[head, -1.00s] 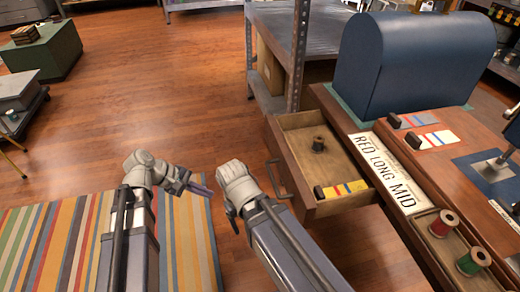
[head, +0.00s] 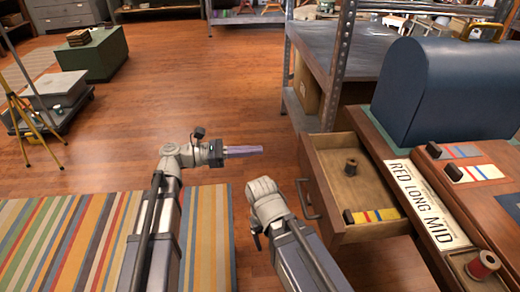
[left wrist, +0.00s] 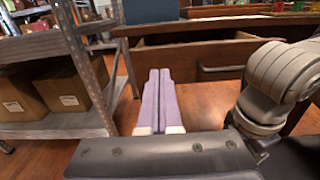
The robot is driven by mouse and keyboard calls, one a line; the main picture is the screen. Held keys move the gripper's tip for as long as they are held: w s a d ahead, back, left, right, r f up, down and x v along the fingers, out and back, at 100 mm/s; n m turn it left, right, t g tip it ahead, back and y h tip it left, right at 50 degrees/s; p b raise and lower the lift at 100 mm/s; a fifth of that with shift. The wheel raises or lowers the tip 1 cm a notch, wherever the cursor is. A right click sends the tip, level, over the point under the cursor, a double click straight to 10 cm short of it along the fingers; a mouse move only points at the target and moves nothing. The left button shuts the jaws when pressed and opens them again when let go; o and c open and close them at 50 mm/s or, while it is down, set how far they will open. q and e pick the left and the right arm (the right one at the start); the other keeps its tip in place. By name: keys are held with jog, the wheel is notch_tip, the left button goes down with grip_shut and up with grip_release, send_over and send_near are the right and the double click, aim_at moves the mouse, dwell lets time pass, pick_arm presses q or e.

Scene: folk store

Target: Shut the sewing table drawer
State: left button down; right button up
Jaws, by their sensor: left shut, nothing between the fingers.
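The sewing table drawer (head: 330,212) stands pulled out from the table (head: 493,205) at the right of the head view. It holds a dark spool (head: 351,167) and a small striped card (head: 375,215). Its dark bar handle (head: 308,199) is on the front face. My left gripper (head: 262,150) is shut and empty, to the left of the drawer and apart from it, pointing right. The left wrist view shows its closed purple fingers (left wrist: 158,95) and the drawer front with the handle (left wrist: 220,70) beyond. My right arm is in front of the drawer; its gripper fingers do not show.
A metal shelf (head: 338,65) stands behind the drawer, with cardboard boxes (left wrist: 62,88) on its lower level. A blue domed case (head: 437,95) and a "RED LONG MID" sign (head: 420,200) are on the table. A striped rug (head: 70,235) lies left; the wood floor between is free.

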aim_at(304, 147)
pick_arm(q)
jog(key=d, duration=1.1)
jog(key=shift+w+d, duration=0.2)
jog(key=shift+d, duration=0.05)
jog(key=shift+d, duration=0.1)
